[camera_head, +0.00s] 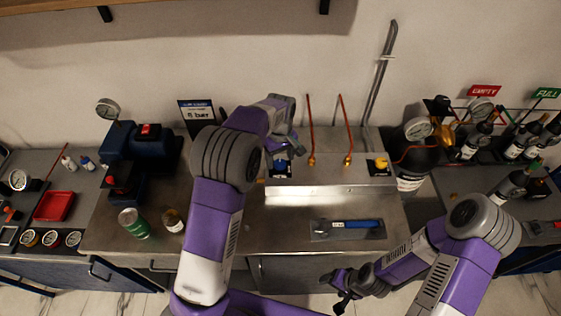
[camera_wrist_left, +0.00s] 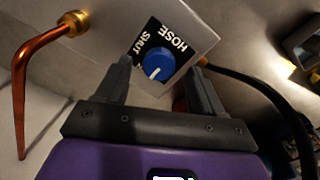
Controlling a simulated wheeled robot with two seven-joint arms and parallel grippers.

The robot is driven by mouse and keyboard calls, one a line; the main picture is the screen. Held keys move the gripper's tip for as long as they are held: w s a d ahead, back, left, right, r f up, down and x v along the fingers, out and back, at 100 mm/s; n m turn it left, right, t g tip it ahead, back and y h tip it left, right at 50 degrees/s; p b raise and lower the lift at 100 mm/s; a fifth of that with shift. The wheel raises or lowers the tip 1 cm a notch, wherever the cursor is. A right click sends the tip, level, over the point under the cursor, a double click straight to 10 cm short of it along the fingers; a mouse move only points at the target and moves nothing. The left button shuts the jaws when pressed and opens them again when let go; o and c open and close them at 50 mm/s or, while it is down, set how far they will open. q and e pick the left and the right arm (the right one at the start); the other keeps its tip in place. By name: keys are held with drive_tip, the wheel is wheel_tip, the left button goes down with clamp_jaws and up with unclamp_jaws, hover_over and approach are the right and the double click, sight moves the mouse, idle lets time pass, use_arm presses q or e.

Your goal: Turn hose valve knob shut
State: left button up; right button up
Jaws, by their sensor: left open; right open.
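The blue hose valve knob (camera_wrist_left: 159,63) sits on a plate (camera_wrist_left: 190,35) lettered HOSE and SHUT. Its white mark points toward the lower left in the left wrist view, not at the word SHUT. In the head view the knob (camera_head: 281,166) shows small, just below my left gripper (camera_head: 287,150). In the left wrist view my left gripper (camera_wrist_left: 161,72) is open, with one finger on each side of the knob; I cannot tell whether they touch it. My right gripper (camera_head: 341,291) is open and empty, low in front of the bench.
Copper pipes (camera_head: 345,130) rise behind the steel ledge, and a yellow knob (camera_head: 380,163) is at its right end. A black hose (camera_wrist_left: 265,85) runs beside the plate. A green can (camera_head: 133,223) stands at left; a blue-handled tool (camera_head: 355,224) lies on the bench.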

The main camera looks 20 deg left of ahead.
use_arm(q)
drive_tip(key=shift+f, duration=1)
drive_tip(key=shift+c, duration=0.3)
drive_tip(key=c, duration=1)
